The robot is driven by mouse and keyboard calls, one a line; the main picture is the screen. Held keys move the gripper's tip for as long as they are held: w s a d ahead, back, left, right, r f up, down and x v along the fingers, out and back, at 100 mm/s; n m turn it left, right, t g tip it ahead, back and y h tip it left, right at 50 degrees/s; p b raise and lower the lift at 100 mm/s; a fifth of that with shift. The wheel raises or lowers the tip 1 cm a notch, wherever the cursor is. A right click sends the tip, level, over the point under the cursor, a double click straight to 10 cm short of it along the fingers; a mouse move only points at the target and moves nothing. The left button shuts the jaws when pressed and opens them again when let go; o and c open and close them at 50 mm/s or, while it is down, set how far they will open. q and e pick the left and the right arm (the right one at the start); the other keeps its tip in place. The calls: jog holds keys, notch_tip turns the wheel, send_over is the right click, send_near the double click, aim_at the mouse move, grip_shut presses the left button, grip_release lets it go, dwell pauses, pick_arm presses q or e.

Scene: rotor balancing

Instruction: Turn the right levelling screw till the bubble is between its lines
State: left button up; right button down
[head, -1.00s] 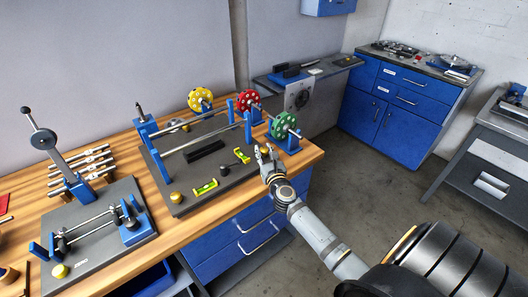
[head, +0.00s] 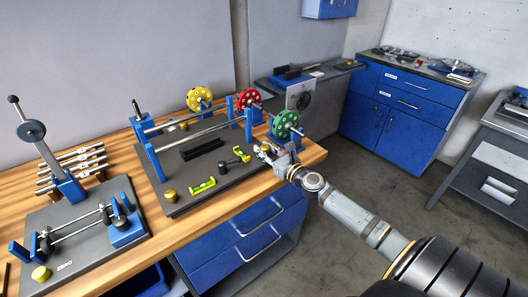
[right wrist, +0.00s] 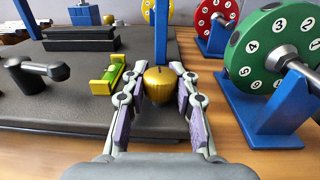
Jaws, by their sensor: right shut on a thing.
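The right levelling screw (right wrist: 157,84) is a gold knob at the near right corner of the dark base plate (head: 195,150). My right gripper (head: 265,152) is shut on this knob, with one finger on each side in the right wrist view (right wrist: 158,73). In the head view the gripper mostly hides it. A yellow spirit level with a green vial (right wrist: 106,82) lies left of the knob; it also shows in the head view (head: 241,154). Another level (head: 203,186) lies nearer the left gold screw (head: 170,195). The bubbles are too small to read. My left gripper is out of view.
A green numbered disc (right wrist: 276,48) on a blue stand is close right of my right gripper. A blue post (right wrist: 161,35) rises behind the screw. A black lever (right wrist: 35,72) stands on the plate at left. Red (head: 247,100) and yellow (head: 199,98) discs stand farther back.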

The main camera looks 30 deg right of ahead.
jog(key=shift+d+r, duration=0.1)
jog(key=shift+r, duration=0.05)
dwell(0.7)
jog(key=c, duration=1.4)
grip_release()
jog(key=o, duration=0.4)
jog(key=shift+d, duration=0.15)
